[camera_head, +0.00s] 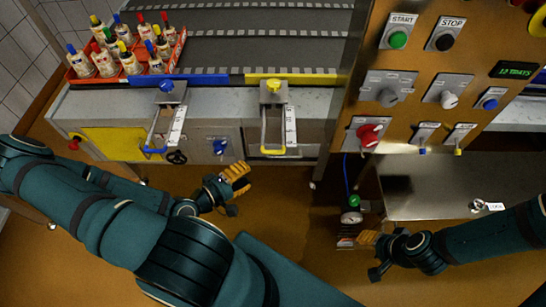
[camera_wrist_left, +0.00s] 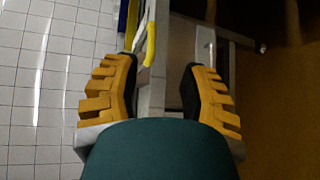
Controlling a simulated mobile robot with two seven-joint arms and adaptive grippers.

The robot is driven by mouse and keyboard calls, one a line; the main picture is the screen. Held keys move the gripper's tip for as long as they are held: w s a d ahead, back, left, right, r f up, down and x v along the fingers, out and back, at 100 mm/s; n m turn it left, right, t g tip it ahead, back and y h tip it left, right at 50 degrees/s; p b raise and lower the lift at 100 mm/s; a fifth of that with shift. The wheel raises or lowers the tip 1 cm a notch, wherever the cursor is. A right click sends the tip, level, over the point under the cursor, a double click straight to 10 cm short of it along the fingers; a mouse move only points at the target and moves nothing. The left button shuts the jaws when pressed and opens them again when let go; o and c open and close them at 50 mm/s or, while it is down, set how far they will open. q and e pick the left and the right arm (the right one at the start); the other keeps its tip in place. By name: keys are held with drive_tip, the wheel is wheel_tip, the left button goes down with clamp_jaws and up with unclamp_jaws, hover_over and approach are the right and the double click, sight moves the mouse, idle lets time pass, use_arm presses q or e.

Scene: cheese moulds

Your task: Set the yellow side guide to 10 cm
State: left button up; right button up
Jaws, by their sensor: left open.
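The yellow side guide (camera_head: 305,78) lies along the front edge of the dark belt. Its yellow clamp knob (camera_head: 273,84) sits above a metal bracket with a yellow-ended handle (camera_head: 272,151) and a white scale (camera_head: 290,126). The scale's numbers are too small to read. My left gripper (camera_head: 230,189) is open and empty, below and left of the yellow handle, apart from it. In the left wrist view its two fingers (camera_wrist_left: 160,95) are spread, with a yellow bar (camera_wrist_left: 150,45) beyond them. My right gripper (camera_head: 371,254) looks open and empty, low on the right.
A blue guide (camera_head: 193,80) with its own bracket stands left of the yellow one. A red crate (camera_head: 127,75) of bottles stands at the back left. A control panel (camera_head: 425,85) rises at the right, above a metal table (camera_head: 435,187).

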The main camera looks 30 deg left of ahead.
sight(274, 151)
use_arm(q)
drive_tip(key=shift+n+t+y, duration=0.3)
drive_tip(key=shift+t, duration=0.2)
drive_tip(key=x, duration=0.4)
drive_tip(key=b+x, duration=0.1)
drive_tip(key=x, duration=0.7)
drive_tip(key=shift+w+a+r, duration=0.1)
drive_tip(key=shift+w+a, duration=0.25)
drive_tip(key=shift+c, duration=0.3)
clamp_jaws()
